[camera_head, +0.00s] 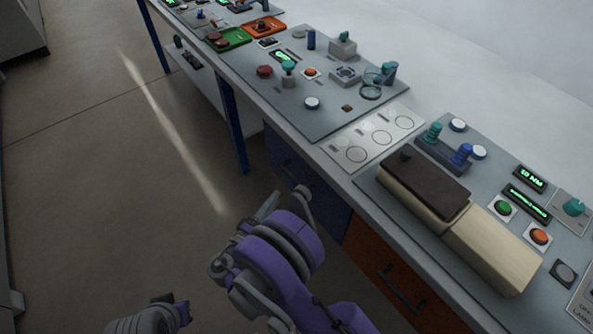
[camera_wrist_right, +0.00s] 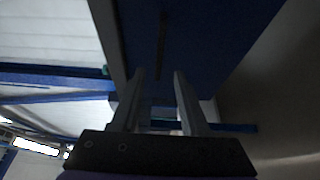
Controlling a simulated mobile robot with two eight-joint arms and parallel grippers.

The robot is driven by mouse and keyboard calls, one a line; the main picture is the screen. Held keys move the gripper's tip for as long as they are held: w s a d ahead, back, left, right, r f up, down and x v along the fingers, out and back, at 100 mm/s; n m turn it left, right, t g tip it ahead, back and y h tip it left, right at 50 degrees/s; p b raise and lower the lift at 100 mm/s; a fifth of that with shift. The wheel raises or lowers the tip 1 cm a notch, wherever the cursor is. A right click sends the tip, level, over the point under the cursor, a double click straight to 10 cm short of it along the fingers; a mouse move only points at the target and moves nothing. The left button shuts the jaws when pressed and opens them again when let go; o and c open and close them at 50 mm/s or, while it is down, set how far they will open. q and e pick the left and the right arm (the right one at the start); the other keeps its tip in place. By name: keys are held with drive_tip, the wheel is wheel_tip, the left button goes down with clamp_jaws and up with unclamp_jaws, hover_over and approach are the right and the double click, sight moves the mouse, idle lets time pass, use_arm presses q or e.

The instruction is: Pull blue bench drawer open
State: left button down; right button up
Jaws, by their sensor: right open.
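The blue bench drawer (camera_head: 328,203) is under the bench's near edge, beside an orange-brown drawer. It looks shut, and a dark handle (camera_head: 288,165) shows on its front. My right gripper (camera_head: 286,197) is open and empty in front of the blue drawer and hides part of it. In the right wrist view the open fingers (camera_wrist_right: 158,75) point toward the blue front (camera_wrist_right: 215,35), with a dark handle bar (camera_wrist_right: 162,45) roughly in line with the gap. The fingers look apart from the handle. My left gripper (camera_head: 176,309) shows partly at the bottom edge; its jaws are unclear.
The orange-brown drawer (camera_head: 400,290) is right of the blue one. The bench top (camera_head: 335,115) carries buttons, knobs and displays, plus a dark-and-beige box (camera_head: 490,250) near the front edge. A blue bench leg (camera_head: 235,135) stands left of the drawer. The floor (camera_head: 110,190) at left is clear.

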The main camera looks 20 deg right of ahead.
sight(292, 176)
drive_tip(key=x, duration=1)
drive_tip(key=shift+w+d, duration=0.1)
clamp_jaws()
drive_tip(key=shift+r, duration=0.1)
idle(1.1)
